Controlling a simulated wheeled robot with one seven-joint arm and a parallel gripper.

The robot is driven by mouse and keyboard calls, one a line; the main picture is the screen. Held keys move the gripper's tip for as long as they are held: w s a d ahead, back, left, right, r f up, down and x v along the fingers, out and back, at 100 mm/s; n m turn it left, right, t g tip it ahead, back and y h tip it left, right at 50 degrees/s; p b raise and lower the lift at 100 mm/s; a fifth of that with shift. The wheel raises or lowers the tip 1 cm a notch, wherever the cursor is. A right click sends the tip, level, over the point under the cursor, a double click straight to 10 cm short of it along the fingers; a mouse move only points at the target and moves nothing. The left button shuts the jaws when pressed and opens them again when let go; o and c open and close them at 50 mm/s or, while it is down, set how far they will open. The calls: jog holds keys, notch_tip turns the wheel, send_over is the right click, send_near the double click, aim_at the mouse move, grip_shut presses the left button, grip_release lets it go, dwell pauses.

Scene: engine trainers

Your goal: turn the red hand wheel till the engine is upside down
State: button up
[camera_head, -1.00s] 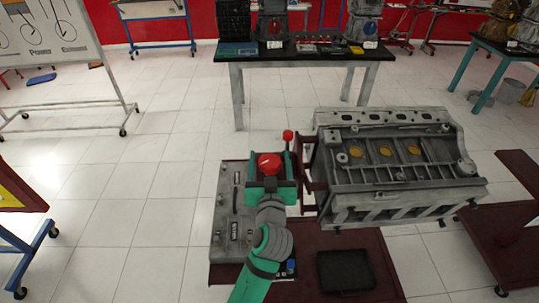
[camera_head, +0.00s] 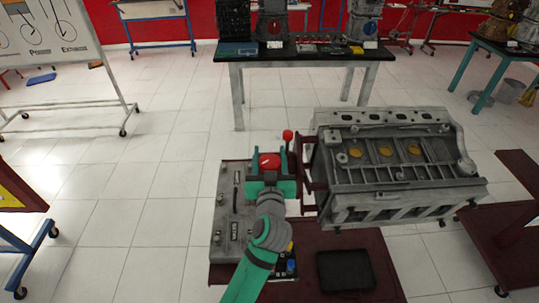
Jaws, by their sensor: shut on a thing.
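The red hand wheel (camera_head: 269,160) is between the green fingers of my gripper (camera_head: 271,170), which is shut on it. The gripper hides part of the wheel's rim and its mounting. A red ball knob (camera_head: 288,135) on a short stalk stands just to the right behind the gripper. The grey engine (camera_head: 385,165) sits to the right on its dark red stand (camera_head: 320,240). Its face with several yellow discs shows toward me, and its ribbed side is along the near lower edge.
A grey panel (camera_head: 232,215) with small fittings lies left of my arm. A black tray (camera_head: 345,270) rests on the stand below the engine. Another dark red stand (camera_head: 510,240) is at the right. Behind, a black-topped table (camera_head: 300,52) holds equipment. The tiled floor on the left is open.

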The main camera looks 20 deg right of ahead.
aim_at(279, 168)
jog(key=shift+m+g+h, duration=0.3)
jog(key=shift+m+h, duration=0.1)
jog(key=shift+h, duration=0.2)
